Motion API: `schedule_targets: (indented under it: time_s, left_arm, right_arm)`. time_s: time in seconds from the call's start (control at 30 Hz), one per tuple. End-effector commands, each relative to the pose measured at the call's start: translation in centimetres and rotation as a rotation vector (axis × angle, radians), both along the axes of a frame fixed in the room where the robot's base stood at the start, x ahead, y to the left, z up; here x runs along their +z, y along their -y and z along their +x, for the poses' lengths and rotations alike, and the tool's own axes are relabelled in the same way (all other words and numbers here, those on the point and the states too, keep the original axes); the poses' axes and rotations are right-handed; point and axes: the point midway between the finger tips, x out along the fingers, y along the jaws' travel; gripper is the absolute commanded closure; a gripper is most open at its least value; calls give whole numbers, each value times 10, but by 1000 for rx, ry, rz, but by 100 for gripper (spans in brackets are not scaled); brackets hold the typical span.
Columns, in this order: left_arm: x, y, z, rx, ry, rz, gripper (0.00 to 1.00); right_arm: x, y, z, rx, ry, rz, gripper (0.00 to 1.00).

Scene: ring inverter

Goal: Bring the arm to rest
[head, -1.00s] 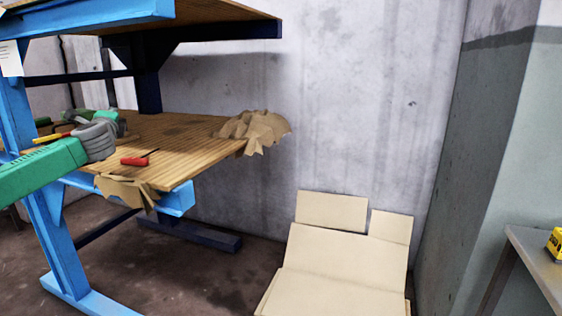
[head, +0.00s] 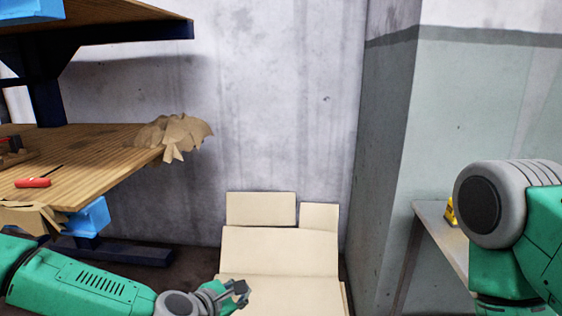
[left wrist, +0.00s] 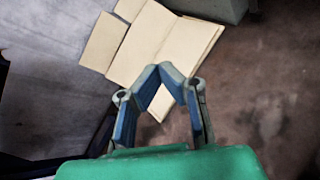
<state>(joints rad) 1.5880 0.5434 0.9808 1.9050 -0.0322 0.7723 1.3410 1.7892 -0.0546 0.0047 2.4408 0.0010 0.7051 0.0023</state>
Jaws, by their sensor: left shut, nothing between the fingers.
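My left gripper (head: 238,291) reaches in from the lower left of the head view, low in front of the flattened cardboard. In the left wrist view my left gripper (left wrist: 160,72) has its fingertips together with nothing between them, above the floor and cardboard. My right arm shows at the right edge of the head view, with a grey rounded joint and green links. My right gripper is out of the picture.
Cardboard (head: 280,250) leans against the wall. A workbench (head: 100,165) at left holds a red-handled tool (head: 33,182) and crumpled brown paper (head: 175,135). A grey table (head: 440,225) at right bears a yellow object (head: 450,211).

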Motion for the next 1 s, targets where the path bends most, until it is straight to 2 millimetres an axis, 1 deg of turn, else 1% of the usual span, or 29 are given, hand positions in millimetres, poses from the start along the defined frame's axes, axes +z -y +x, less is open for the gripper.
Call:
schedule_targets:
  time_s: [0.03, 0.07, 0.1, 0.17, 0.2, 0.23, 0.27, 0.3, 0.33, 0.37, 0.4, 0.47, 0.5, 0.57, 0.6, 0.67, 0.7, 0.77, 0.8, 0.83, 0.9, 1.0]
  left_arm:
    - [-22, 16, -32, -116, -5, 105, 100]
    - [-35, 22, -51, -185, -4, 169, 100]
    - [-52, 27, -76, -279, -1, 256, 100]
    - [-78, 29, -115, -429, 4, 388, 100]
    - [-93, 26, -141, -532, 9, 475, 100]
    - [-105, 22, -161, -612, 12, 541, 100]
    - [-116, 16, -181, -695, 17, 608, 100]
    - [-128, 5, -206, -806, 24, 694, 100]
    - [-137, -5, -224, -890, 30, 757, 100]
    - [-145, -16, -241, -973, 34, 819, 100]
    - [-152, -33, -262, -1080, 43, 896, 100]
    - [-160, -60, -289, -1232, 48, 997, 100]
    - [-163, -78, -304, -1326, 51, 1057, 100]
    - [-165, -105, -323, -1459, 54, 1137, 100]
    - [-165, -122, -334, -1543, 53, 1183, 100]
    - [-161, -148, -348, -1663, 52, 1247, 100]
    - [-158, -165, -356, -1740, 49, 1286, 100]
    - [-152, -190, -367, -1851, 42, 1336, 100]
    - [-157, -197, -369, -1886, 42, 1352, 100]
    - [-168, -194, -368, -1874, 46, 1347, 100]
    - [-182, -193, -368, -1871, 45, 1343, 100]
    - [-197, -193, -367, -1869, 44, 1342, 100]
  right_arm:
    - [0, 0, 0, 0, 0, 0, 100]
    - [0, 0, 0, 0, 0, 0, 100]
    - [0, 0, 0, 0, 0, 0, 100]
    - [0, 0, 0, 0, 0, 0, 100]
    - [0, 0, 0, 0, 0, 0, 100]
    - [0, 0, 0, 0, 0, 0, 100]
    - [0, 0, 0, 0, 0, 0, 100]
    - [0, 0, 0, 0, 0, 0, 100]
    - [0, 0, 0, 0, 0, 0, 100]
    - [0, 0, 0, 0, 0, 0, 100]
    - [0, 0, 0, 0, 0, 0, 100]
    - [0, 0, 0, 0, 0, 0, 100]
    - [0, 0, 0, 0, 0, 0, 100]
    - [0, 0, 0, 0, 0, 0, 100]
    - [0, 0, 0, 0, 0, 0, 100]
    - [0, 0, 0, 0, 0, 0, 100]
    - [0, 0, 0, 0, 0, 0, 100]
    - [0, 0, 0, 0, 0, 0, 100]
    - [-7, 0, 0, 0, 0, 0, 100]
    - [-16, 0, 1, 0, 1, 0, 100]
    - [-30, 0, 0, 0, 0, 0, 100]
    - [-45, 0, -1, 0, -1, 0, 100]
